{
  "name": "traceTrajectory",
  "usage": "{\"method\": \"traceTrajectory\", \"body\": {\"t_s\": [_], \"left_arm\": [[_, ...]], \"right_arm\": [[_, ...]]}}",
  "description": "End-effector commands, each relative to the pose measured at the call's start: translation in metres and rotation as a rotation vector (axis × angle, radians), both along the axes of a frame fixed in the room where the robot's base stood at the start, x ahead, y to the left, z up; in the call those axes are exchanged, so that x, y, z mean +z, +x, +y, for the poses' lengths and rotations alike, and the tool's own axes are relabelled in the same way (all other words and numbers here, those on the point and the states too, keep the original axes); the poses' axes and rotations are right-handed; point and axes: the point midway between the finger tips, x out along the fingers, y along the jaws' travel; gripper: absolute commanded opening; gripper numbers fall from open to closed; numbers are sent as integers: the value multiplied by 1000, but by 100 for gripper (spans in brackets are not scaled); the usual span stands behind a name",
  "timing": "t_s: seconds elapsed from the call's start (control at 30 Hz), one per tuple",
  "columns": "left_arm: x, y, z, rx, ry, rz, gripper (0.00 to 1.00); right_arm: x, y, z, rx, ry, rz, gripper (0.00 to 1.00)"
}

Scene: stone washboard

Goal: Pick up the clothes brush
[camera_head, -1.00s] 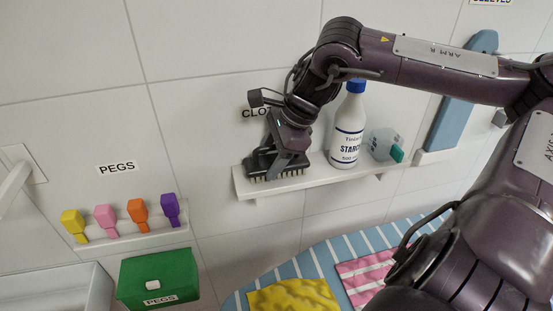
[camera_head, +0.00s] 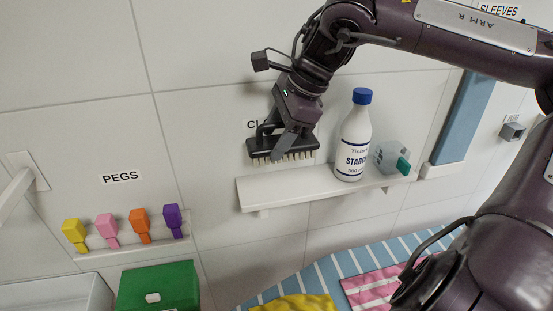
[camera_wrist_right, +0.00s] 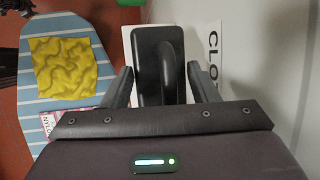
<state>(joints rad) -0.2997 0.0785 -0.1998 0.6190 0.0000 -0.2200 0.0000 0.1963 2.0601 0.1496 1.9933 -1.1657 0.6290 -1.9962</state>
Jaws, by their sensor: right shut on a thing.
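The clothes brush (camera_head: 283,150) is black with a row of pale bristles along its underside. My right gripper (camera_head: 287,137) is shut on its handle and holds it bristles down, above the left end of the white shelf (camera_head: 300,187), with a gap below the bristles. In the right wrist view the brush (camera_wrist_right: 158,60) sits between the two fingers of my right gripper (camera_wrist_right: 165,78). My left gripper is in neither view.
Coloured pegs (camera_head: 140,225) hang at left above a green box (camera_head: 158,285). A striped ironing board (camera_head: 360,262) lies below with a yellow cloth (camera_head: 292,304).

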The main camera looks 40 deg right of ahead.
Motion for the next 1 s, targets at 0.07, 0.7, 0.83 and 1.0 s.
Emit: {"method": "traceTrajectory", "body": {"t_s": [0.07,0.7,0.83,1.0], "left_arm": [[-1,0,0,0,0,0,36],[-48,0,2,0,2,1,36],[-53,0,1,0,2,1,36],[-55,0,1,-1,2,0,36]], "right_arm": [[19,0,-1,-2,-4,-2,29],[31,-125,69,2,-3,-8,29],[32,-148,82,3,-1,-5,29],[34,-166,92,1,0,-3,29]]}}
